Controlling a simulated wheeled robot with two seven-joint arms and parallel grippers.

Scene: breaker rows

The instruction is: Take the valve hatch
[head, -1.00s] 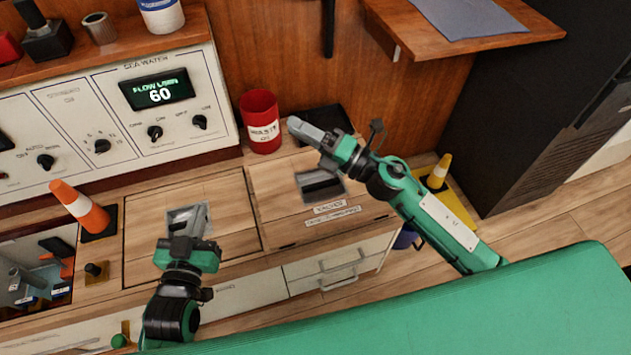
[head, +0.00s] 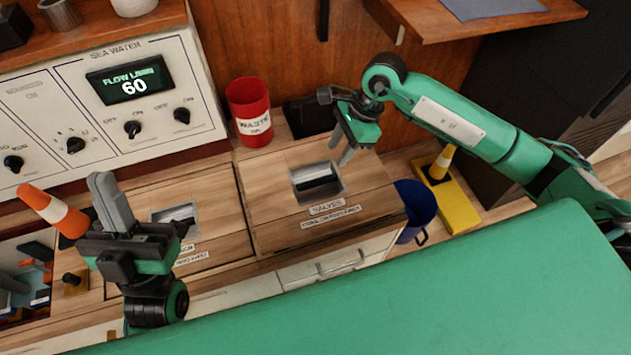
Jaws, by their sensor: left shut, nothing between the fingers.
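The valve hatch (head: 368,182) is a light wooden lid in the counter with a "VALVES" label (head: 327,207) near its front edge. It lies closed. Its recessed metal handle (head: 317,184) is uncovered. My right gripper (head: 342,154) is above the back part of the hatch, just up and right of the handle, with its fingers pointing down. Its fingers look apart and nothing is between them. My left gripper (head: 108,186) is raised at the left, fingers pointing up, shut and empty. It is in front of a second wooden hatch (head: 217,198).
A red waste cup (head: 250,108) stands behind the hatches by the sea water panel (head: 110,105).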

